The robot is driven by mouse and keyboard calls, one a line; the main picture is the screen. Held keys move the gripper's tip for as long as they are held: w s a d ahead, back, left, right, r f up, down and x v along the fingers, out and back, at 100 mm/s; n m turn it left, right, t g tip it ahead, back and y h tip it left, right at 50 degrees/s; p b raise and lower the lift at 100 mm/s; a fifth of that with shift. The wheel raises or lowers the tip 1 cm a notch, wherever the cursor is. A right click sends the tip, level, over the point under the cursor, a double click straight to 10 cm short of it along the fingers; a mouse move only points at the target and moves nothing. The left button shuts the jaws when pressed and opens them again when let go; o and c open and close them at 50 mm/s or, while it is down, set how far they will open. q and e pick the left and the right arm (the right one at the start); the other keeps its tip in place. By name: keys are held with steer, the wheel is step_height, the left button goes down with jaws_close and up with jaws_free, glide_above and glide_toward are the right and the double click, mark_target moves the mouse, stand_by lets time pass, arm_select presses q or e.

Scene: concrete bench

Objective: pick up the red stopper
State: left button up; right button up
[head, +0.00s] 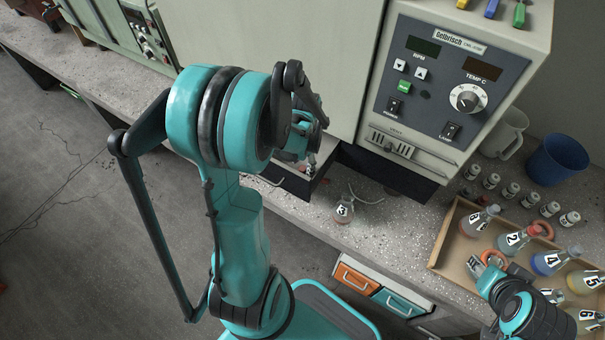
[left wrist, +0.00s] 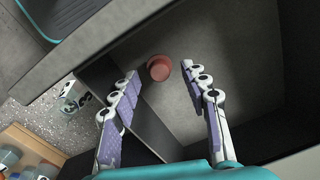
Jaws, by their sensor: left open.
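The red stopper (left wrist: 159,68) shows in the left wrist view, on the grey floor of a dark-walled open compartment (left wrist: 225,60). My left gripper (left wrist: 161,76) is open, with a finger on either side of the stopper in the picture. Neither finger visibly touches it, and I cannot tell how far below the fingertips it lies. In the head view my left gripper (head: 303,150) is at the opening of the large machine, and my arm hides most of this spot. My right gripper (head: 484,267) is over the wooden tray's left part; its jaws are too small to judge.
A flask marked 3 (head: 344,211) stands on the speckled bench (head: 300,212) by the opening. The wooden tray (head: 445,232) holds several numbered flasks. Several small vials, a white mug (head: 503,135) and a blue cup (head: 557,159) stand behind it. The control panel (head: 430,85) rises right of the opening.

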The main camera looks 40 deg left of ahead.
arm_select(q)
steer(key=shift+w+f, duration=0.1)
steer(key=shift+f, duration=0.8)
steer(key=shift+r, duration=0.1)
steer(key=shift+c, duration=0.2)
steer(key=c, duration=0.8)
steer(key=shift+c, duration=0.2)
steer(key=shift+r, duration=0.15)
